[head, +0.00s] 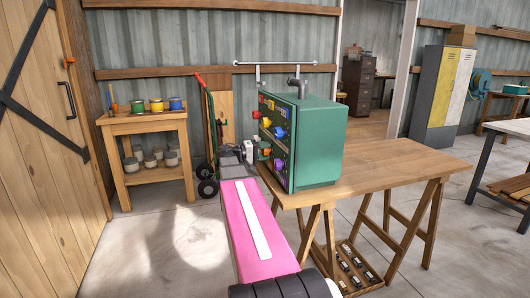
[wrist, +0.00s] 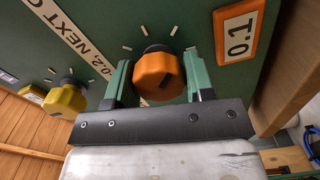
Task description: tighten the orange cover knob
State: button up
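In the wrist view, an orange knob (wrist: 157,78) sits on a dark green panel (wrist: 100,22) with white tick marks around it. A dark slot shows on the knob's face. My gripper (wrist: 157,64) has its two green fingers on either side of the knob. A narrow gap shows at the left finger; the right finger is very close, and I cannot tell if it touches. In the head view, the panel is the left face of a green cabinet (head: 318,140); my gripper (head: 247,150) is in front of it, and I cannot single out this knob there.
A yellow knob (wrist: 65,100) is beside the orange one in the wrist view. An orange plate marked 0.1 (wrist: 239,30) is at upper right. The cabinet stands on a wooden trestle table (head: 400,165). A hand truck (head: 207,135) stands behind; the floor at left is clear.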

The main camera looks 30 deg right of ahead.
jog(key=shift+o, duration=1.4)
jog(key=v, duration=1.1)
jog(key=shift+s, duration=0.1)
jog(key=shift+f, duration=0.15)
jog(key=s+a+f+n+t+y, duration=0.1)
jog(key=a+f+n+y, duration=0.1)
jog(key=f, duration=0.4)
jog(key=s+a+f+n+t+y, duration=0.1)
jog(key=s+a+f+t+y, duration=0.15)
jog(key=f, duration=0.45)
jog(key=s+a+f+n+y, duration=0.1)
jog(key=s+a+f+y, duration=0.4)
jog(key=a+f, duration=0.5)
jog(key=s+a+f+n+y, duration=0.1)
jog(key=s+a+f+y, duration=0.4)
jog(key=a+f+y, duration=0.3)
jog(key=a+f+t, duration=0.1)
jog(key=a, duration=0.2)
jog(key=shift+a+f, duration=0.2)
jog(key=shift+f, duration=0.2)
